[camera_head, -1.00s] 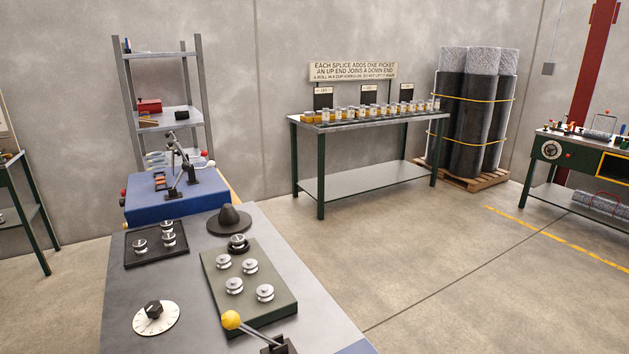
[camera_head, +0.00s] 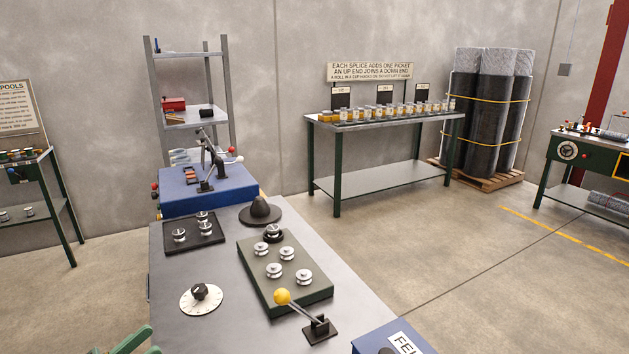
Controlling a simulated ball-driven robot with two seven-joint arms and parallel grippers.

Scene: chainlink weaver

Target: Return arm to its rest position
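My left gripper (camera_head: 130,342) shows only in part at the bottom left edge of the head view, as a green piece beside the grey bench. Its fingertips cannot be made out clearly, and I cannot tell whether it holds anything. It is apart from the spools on the bench. My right gripper and arm are not in view.
The grey bench (camera_head: 225,262) carries a black tray (camera_head: 205,240) with spools, a green block (camera_head: 318,290) with several spools, a white dial (camera_head: 200,299) and a yellow-knobbed lever (camera_head: 283,297). A green table (camera_head: 350,180) with jars stands behind. Open floor lies to the right.

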